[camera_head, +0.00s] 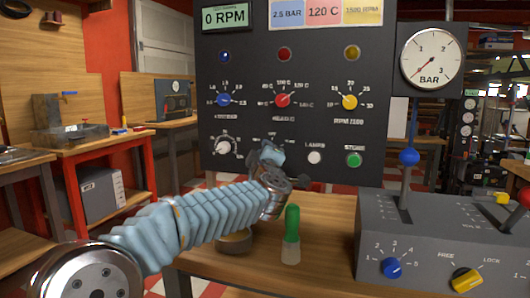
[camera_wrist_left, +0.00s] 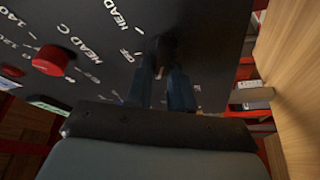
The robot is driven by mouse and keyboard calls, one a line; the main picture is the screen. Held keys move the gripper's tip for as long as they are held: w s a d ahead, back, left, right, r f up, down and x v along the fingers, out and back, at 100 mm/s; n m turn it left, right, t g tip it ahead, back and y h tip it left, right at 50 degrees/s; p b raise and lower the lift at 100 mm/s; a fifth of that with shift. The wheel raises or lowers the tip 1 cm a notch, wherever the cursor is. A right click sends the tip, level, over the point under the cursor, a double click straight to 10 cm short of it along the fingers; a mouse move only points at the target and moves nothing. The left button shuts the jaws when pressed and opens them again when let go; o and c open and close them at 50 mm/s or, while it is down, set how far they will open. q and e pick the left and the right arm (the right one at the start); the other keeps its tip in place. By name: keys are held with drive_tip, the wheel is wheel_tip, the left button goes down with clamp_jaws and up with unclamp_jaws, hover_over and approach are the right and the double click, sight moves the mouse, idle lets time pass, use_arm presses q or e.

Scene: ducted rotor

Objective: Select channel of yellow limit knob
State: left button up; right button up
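My left gripper (camera_head: 271,154) is at the panel's lower middle, over the place of a selector with printed marks. It hides most of that selector in the head view. In the left wrist view a small dark knob (camera_wrist_left: 164,50) with printed labels around it is at the fingertips of my left gripper (camera_wrist_left: 164,75). The two fingers are a little apart; whether they touch the knob is unclear. My right gripper is not in view.
A white knob (camera_head: 224,147), a white button (camera_head: 314,157) and a green button (camera_head: 354,160) flank my left gripper. A green-topped bottle (camera_head: 291,235) stands on the wooden table below. A grey console (camera_head: 430,230) with a blue-ball lever (camera_head: 408,157) stands right.

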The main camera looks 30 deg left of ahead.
use_arm(q)
drive_tip(key=o, duration=0.4)
drive_tip(key=b+v, duration=0.2)
drive_tip(key=v, duration=1.1)
drive_tip(key=shift+s+d, duration=0.25)
drive_tip(key=shift+s, duration=0.1)
